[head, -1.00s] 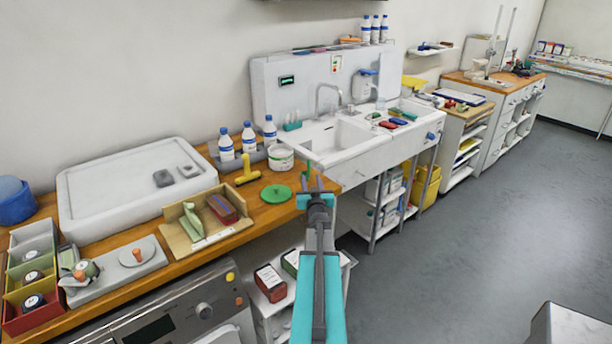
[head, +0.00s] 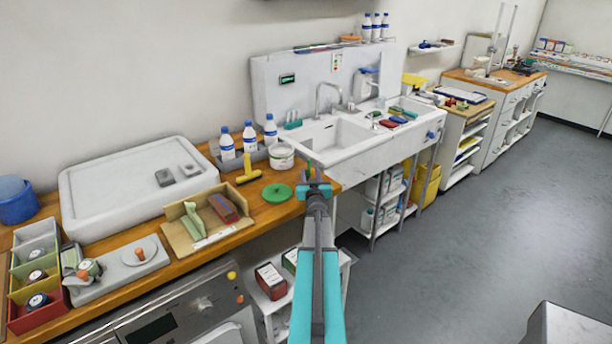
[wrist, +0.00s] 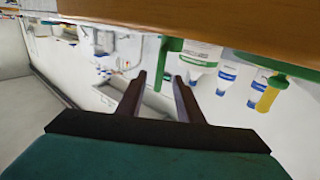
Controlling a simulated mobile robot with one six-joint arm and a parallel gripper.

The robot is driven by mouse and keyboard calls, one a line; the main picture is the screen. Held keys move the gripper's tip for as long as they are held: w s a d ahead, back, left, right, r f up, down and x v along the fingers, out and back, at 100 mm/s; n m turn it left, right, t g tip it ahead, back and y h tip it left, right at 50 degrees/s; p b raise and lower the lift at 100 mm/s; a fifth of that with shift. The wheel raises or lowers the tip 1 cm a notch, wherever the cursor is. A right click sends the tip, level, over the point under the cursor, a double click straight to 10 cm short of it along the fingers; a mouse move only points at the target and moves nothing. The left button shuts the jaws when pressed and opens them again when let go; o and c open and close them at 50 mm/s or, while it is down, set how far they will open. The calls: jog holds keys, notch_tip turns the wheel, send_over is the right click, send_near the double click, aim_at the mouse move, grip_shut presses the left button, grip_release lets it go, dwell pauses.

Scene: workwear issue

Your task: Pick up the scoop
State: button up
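A green object, which looks like the scoop, shows in the wrist view (wrist: 172,46) at the counter edge, just beyond my fingertips. In the head view it is mostly hidden behind my gripper (head: 314,178), with only a bit of green showing. My gripper is also in the wrist view (wrist: 160,80). Its two dark fingers are apart with nothing between them. It is at the right front end of the wooden counter, near the scoop; I cannot tell whether they touch.
A green round lid (head: 277,193), a white tub (head: 281,157) and a yellow T-shaped tool (head: 248,170) are to the left of my gripper. Several white bottles (head: 249,137) stand behind. The sink (head: 333,140) is to the right. Open floor (head: 470,220) lies at right.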

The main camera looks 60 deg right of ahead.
aim_at(309, 167)
jog(key=shift+d, duration=0.1)
jog(key=shift+r+p+x, duration=0.2)
jog(key=shift+p+x, duration=0.85)
jog(key=shift+x, duration=0.45)
jog(key=shift+p+x, duration=0.45)
jog(key=shift+x, duration=0.6)
jog(key=shift+w+f, duration=0.1)
jog(key=shift+c, duration=0.4)
grip_shut()
